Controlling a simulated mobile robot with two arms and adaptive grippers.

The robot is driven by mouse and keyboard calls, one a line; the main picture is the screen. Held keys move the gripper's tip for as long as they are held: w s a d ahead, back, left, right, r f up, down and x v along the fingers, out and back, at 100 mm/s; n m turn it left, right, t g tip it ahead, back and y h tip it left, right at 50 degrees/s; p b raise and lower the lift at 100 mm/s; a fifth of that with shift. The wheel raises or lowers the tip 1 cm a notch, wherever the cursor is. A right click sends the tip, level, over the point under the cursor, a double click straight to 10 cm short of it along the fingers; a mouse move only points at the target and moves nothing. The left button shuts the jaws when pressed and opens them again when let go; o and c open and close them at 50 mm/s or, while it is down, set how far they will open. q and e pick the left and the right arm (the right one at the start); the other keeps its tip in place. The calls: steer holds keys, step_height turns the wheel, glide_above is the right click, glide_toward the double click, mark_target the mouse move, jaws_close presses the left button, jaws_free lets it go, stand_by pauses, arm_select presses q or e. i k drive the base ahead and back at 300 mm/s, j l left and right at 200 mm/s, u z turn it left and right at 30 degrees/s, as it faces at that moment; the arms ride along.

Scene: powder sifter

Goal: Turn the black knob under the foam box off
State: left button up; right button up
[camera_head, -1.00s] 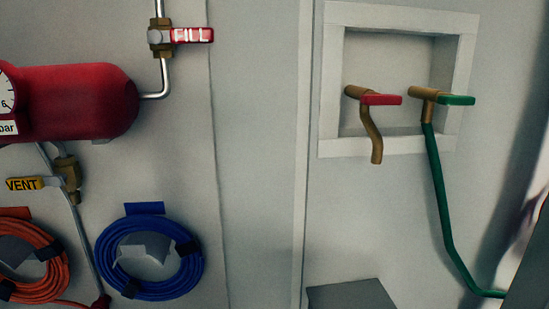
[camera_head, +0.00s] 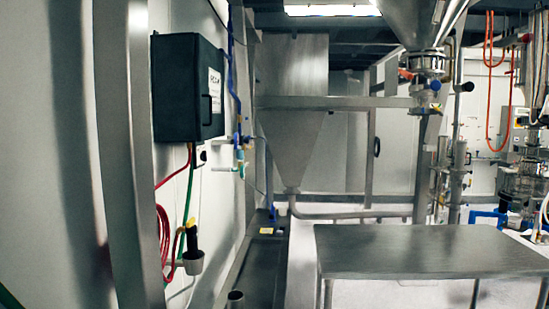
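A dark wall box (camera_head: 180,95) with a white label hangs on the left wall; the label is too small to read, and it may be the foam box. A small dark part (camera_head: 202,155) on a white piece shows just under its right side. I cannot tell whether this is the black knob or how it is turned. Red and green hoses (camera_head: 163,235) hang below the box. A black handle with a yellow part (camera_head: 192,236) stands in a metal cup on the wall below. Neither of my grippers is in view.
A steel post (camera_head: 130,150) stands at the near left, before the box. A steel table (camera_head: 420,250) fills the lower right. A steel hopper (camera_head: 295,140) stands at the back. A dark low platform (camera_head: 262,262) runs along the left wall, with pale floor between it and the table.

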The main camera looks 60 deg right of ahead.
mark_target(204, 156)
steer(key=z, duration=1.5)
steer(key=i+l+z, duration=0.2)
steer(key=i, duration=0.2)
steer(key=k+j, duration=0.05)
steer(key=j, duration=0.05)
